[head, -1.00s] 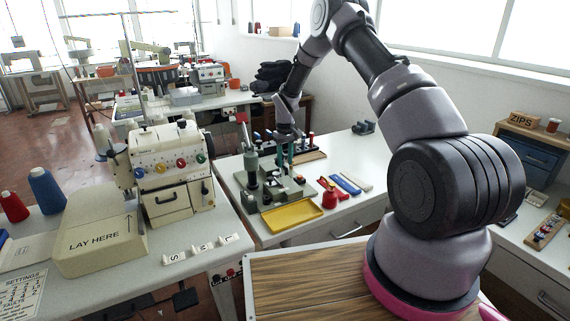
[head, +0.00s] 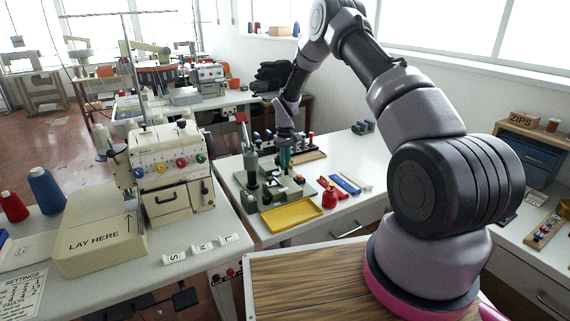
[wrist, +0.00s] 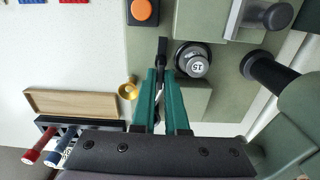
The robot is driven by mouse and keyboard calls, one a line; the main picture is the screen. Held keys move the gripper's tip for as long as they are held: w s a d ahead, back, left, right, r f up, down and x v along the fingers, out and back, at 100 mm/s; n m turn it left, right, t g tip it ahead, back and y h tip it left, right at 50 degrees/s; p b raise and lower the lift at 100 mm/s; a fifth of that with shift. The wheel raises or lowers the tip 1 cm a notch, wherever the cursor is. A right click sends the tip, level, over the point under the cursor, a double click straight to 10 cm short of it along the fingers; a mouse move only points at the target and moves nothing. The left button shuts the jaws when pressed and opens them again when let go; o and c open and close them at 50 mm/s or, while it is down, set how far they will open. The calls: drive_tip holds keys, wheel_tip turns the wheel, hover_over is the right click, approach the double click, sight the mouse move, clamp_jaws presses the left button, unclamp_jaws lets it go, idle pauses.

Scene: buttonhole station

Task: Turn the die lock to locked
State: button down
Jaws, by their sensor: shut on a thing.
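The grey-green buttonhole station (head: 256,203) stands on the white table in the head view. In the wrist view, a small black lever (wrist: 162,46), which looks like the die lock, sticks out beside a round metal die marked 15 (wrist: 196,66). My gripper (wrist: 161,72) has its teal fingers closed on the lever's near end. In the head view my gripper (head: 285,160) is over the back right of the station, where the lever is too small to make out. No marking for locked or unlocked is readable.
A dark post (wrist: 268,70) stands at the right. A wooden tray (wrist: 75,103) lies left.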

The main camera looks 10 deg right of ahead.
drive_tip(key=m, duration=0.4)
drive_tip(key=shift+d, duration=0.25)
drive_tip(key=m, duration=0.4)
drive_tip(key=shift+d+m, duration=0.2)
drive_tip(key=shift+m, duration=0.2)
drive_tip(key=m, duration=0.4)
drive_tip(key=shift+s+d+m, duration=0.2)
drive_tip(key=shift+m, duration=0.1)
drive_tip(key=shift+s+d+m, duration=0.1)
drive_tip(key=shift+s+m, duration=0.1)
drive_tip(key=shift+m, duration=1.8)
drive_tip(key=c, duration=0.9)
unclamp_jaws()
drive_tip(key=shift+c, duration=0.2)
